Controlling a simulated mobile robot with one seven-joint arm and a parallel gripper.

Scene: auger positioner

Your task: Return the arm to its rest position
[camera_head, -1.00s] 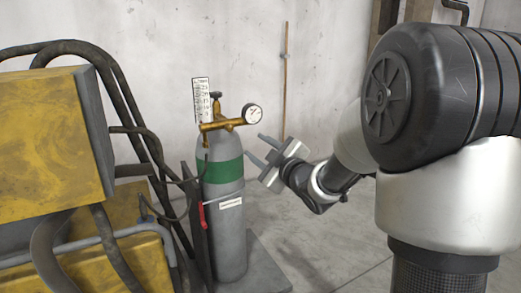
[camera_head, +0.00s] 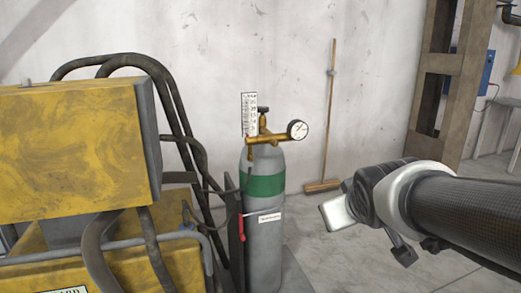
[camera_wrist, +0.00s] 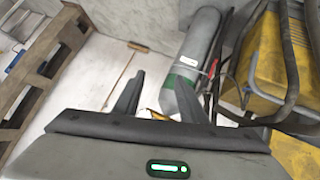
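My gripper (camera_wrist: 160,83) is open in the wrist view, its two dark fingers apart with nothing between them. In the head view my arm reaches in from the right, and the silver hand (camera_head: 337,212) is right of the gas cylinder and apart from it. The fingers cannot be made out there. The grey cylinder (camera_head: 264,245) stands upright with a green band, brass regulator (camera_head: 268,139) and round gauge (camera_head: 297,130). The cylinder also shows tilted in the wrist view (camera_wrist: 200,38), beyond the fingers.
A yellow machine (camera_head: 70,140) with dark hoses (camera_head: 165,80) fills the left. A broom (camera_head: 331,110) leans on the back wall. A wooden post frame (camera_head: 435,85) and blue box (camera_head: 482,72) are at the right. Bare floor (camera_head: 320,262) lies between cylinder and arm.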

